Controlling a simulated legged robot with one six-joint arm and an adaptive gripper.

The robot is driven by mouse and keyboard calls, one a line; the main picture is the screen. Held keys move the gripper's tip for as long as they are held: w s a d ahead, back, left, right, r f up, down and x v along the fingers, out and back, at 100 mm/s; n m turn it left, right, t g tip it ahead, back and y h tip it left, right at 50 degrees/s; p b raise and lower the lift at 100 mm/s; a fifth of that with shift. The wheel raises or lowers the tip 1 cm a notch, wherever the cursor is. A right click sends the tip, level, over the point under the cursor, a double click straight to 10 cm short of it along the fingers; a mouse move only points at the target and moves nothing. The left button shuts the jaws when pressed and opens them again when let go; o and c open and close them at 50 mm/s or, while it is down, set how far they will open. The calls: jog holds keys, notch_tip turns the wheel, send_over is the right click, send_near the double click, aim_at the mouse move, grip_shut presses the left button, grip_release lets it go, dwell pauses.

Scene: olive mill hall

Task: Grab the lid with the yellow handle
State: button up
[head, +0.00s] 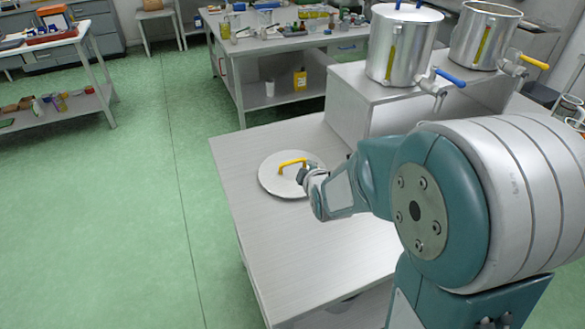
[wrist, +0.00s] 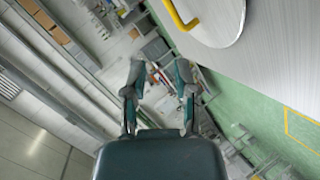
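The round metal lid (head: 277,184) with a yellow arched handle (head: 291,163) lies flat on the grey table. It also shows at the top right of the wrist view as a pale disc (wrist: 222,17), with part of its yellow handle (wrist: 177,17). My gripper (head: 302,177) is beside the handle, over the right part of the lid in the head view. In the wrist view my gripper (wrist: 159,76) has its fingers spread, with nothing between them. The handle is outside the fingers. The lid's right edge is partly hidden by my gripper.
Two steel pots (head: 398,48) (head: 481,38) with taps stand on a raised metal stand (head: 345,100) behind the lid. A blue tap lever (head: 450,77) juts out there. The table's front left (head: 275,245) is bare. A cluttered bench (head: 290,42) stands further back.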

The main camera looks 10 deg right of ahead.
aim_at(293, 163)
jog(key=w+f+n+t, duration=0.1)
jog(key=f, duration=0.1)
jog(key=w+a+f+n, duration=0.1)
jog(key=f+n, duration=0.1)
jog(key=w+f+n+t, duration=0.1)
jog(key=f, duration=0.1)
jog(key=shift+w+a+f+n+t, duration=0.25)
jog(key=shift+w+f+n+t, duration=0.05)
jog(key=shift+w+n, duration=0.1)
jog(key=shift+w+a+f+n, duration=0.1)
jog(key=shift+a+f+n, duration=0.1)
jog(key=shift+n, duration=0.1)
jog(key=shift+w+f, duration=0.1)
jog(key=shift+w, duration=0.1)
jog(key=w, duration=0.1)
jog(key=w+d, duration=0.1)
jog(key=w, duration=0.1)
jog(key=w+f, duration=0.1)
jog(key=shift+w+d, duration=0.25)
jog(key=shift+w, duration=0.05)
jog(key=x, duration=0.5)
jog(key=shift+a, duration=0.4)
jog(key=shift+w+d+f, duration=0.1)
jog(key=shift+w, duration=0.15)
jog(key=shift+w+d, duration=0.1)
jog(key=shift+d, duration=0.1)
jog(key=c, duration=0.5)
jog(key=shift+a, duration=0.15)
grip_shut()
